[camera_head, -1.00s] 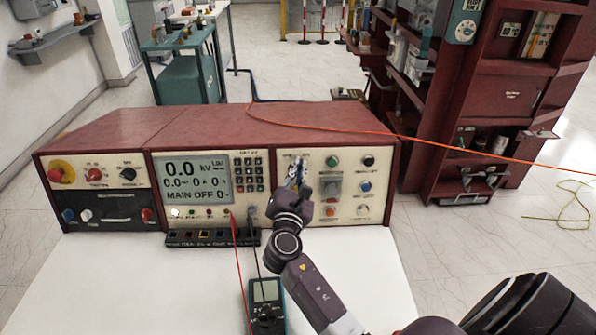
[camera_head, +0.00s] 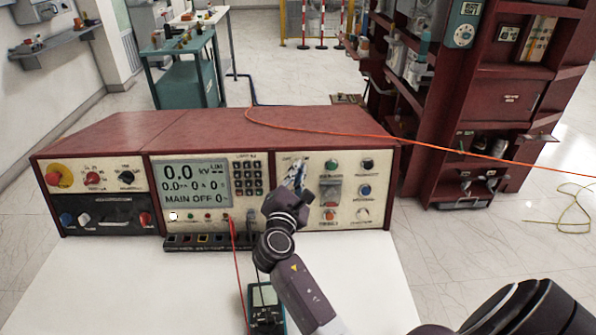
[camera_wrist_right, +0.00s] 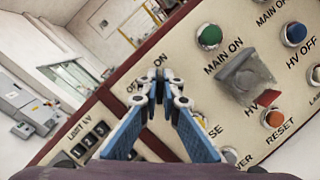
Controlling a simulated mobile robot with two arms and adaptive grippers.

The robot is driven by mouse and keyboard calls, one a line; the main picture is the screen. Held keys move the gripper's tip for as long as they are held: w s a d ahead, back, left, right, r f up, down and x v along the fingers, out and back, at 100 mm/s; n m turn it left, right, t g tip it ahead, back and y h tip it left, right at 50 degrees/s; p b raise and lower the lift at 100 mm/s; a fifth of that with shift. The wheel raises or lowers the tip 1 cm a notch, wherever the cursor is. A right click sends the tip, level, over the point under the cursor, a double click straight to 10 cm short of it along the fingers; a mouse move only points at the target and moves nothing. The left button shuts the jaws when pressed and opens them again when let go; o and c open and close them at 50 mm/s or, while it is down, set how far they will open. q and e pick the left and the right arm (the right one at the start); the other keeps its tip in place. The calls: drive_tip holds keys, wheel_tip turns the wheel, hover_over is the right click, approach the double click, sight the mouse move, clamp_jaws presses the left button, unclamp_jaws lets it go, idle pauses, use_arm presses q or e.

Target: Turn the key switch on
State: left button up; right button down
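The cream control panel (camera_head: 345,205) on the right of the red console carries the key switch. My right gripper (camera_head: 295,180) reaches its upper left part, beside the green MAIN ON button (camera_head: 331,165). In the right wrist view, the blue-padded fingers of my right gripper (camera_wrist_right: 163,84) come close together at the panel, just below the OFF and ON lettering. They appear shut on the key switch there, which the fingertips mostly hide. The panel looks tilted in this view. The display (camera_head: 196,185) reads MAIN OFF. My left gripper is out of view.
A meter (camera_head: 265,305) with red and black leads stands on the white tabletop (camera_head: 130,285). An orange cable (camera_head: 330,128) crosses the console top. The tabletop's left side is clear.

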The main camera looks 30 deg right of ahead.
drive_tip(key=c, duration=2.5)
unclamp_jaws()
drive_tip(key=shift+f, duration=0.1)
drive_tip(key=shift+o, duration=0.4)
drive_tip(key=v, duration=1.2)
